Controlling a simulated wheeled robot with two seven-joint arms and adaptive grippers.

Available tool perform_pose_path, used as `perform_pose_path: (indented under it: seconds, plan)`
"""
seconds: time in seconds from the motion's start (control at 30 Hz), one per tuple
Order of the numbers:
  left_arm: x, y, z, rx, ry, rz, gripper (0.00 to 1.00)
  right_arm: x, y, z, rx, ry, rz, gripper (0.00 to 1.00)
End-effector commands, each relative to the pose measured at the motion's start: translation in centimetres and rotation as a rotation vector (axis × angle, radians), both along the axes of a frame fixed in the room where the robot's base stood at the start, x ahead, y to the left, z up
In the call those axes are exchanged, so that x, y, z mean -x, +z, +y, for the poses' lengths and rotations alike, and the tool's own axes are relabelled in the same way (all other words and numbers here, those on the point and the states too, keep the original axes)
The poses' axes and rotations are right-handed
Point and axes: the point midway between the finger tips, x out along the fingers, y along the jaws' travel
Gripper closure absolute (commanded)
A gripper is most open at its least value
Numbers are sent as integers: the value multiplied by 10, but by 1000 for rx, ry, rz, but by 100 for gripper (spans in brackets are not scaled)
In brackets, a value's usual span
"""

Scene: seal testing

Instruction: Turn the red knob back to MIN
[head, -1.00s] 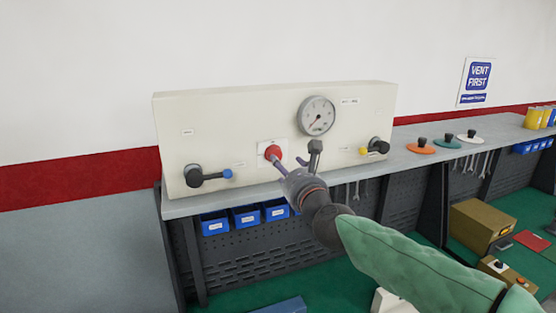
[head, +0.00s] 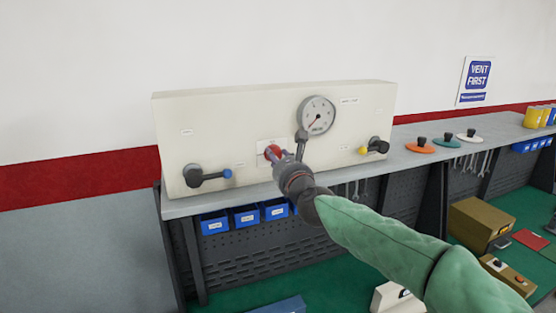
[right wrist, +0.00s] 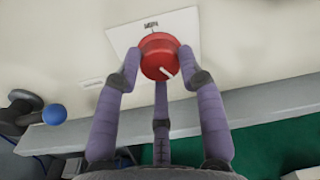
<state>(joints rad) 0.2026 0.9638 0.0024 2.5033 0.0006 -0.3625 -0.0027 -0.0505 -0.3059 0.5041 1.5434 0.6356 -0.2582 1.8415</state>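The red knob (head: 272,152) sits on a white plate in the lower middle of the cream panel (head: 240,120). In the right wrist view the knob (right wrist: 158,52) carries a white pointer line facing its lower right. A small dark label on the plate above it is too small to read surely. My right gripper (right wrist: 160,72) has its three purple fingers around the knob, one on the left, one on the right and one below. The fingertips lie close to its rim; I cannot tell whether they press on it. My left gripper is not in view.
A blue-tipped lever (head: 205,176) is left, a yellow-tipped lever (head: 374,147) right. Blue bins (head: 245,215) hang under the bench. Three coloured discs (head: 447,141) lie on the bench at right.

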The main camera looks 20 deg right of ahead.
Motion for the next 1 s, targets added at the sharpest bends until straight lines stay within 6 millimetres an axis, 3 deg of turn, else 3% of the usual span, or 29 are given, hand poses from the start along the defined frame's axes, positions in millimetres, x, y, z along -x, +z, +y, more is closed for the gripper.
perform_pose_path:
  seconds: [0.47, 1.0]
  plan:
    - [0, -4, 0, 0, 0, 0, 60, 0, -2, 0, 68, -1, 6, 94]
    - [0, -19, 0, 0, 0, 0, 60, -1, -4, -1, 515, 0, 33, 94]
